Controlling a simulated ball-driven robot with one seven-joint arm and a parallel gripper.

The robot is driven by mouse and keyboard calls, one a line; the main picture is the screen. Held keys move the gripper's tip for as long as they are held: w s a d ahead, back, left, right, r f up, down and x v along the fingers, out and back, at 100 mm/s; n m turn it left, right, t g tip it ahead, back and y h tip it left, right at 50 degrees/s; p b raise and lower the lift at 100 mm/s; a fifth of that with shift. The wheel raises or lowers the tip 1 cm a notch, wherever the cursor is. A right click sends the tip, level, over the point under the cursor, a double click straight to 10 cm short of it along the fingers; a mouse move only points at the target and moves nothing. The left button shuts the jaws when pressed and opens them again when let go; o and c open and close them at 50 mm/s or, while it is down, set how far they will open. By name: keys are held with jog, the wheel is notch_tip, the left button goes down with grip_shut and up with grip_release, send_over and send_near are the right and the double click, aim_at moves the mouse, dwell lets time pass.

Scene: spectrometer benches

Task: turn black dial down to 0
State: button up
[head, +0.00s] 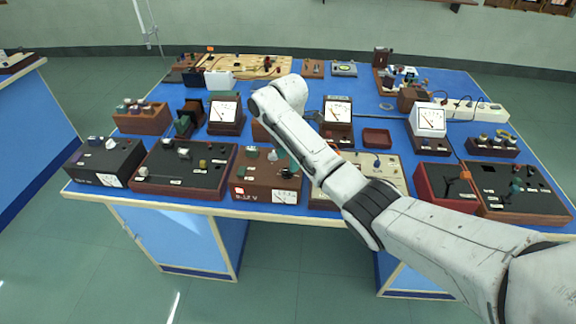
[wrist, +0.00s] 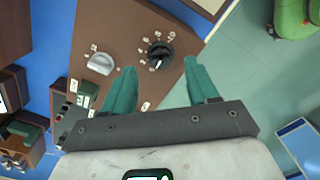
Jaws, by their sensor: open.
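The black dial (wrist: 158,55) is on the sloping top of a brown box (wrist: 140,25), with small white number labels around it. It has a white pointer mark, but the numbers are too small to read. In the wrist view my gripper (wrist: 161,66) is open, with its teal fingers apart and the dial showing between and just beyond their tips. The fingers do not visibly grip it. In the head view the brown box (head: 262,194) stands at the bench's front edge.
A grey knob (wrist: 99,62) sits beside the dial on the same box. A black box (head: 186,170) stands close on its left, and a cream panel (head: 385,170) is to the right. Several meters, including one white-faced meter (head: 224,112), stand behind. Open floor lies in front.

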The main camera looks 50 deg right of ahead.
aim_at(288, 170)
notch_tip(288, 170, up, 7)
dwell(0.3)
jog(key=shift+f, duration=0.15)
dwell(0.3)
jog(key=s+a+f+m+t+y, duration=0.1)
jog(key=s+a+f+m, duration=0.3)
jog(key=s+a+f, duration=0.4)
jog(key=s+a+f+m+y, duration=0.1)
jog(key=s+a+f+m, duration=0.25)
jog(key=a+f, duration=0.5)
jog(key=s+a+m+h, duration=0.1)
jog(key=s+m, duration=0.7)
jog(key=s, duration=1.5)
jog(key=shift+s+a+r+m+h, duration=0.2)
jog(key=shift+s+a+m+h, duration=0.2)
jog(key=shift+h, duration=0.2)
jog(key=shift+c, duration=0.4)
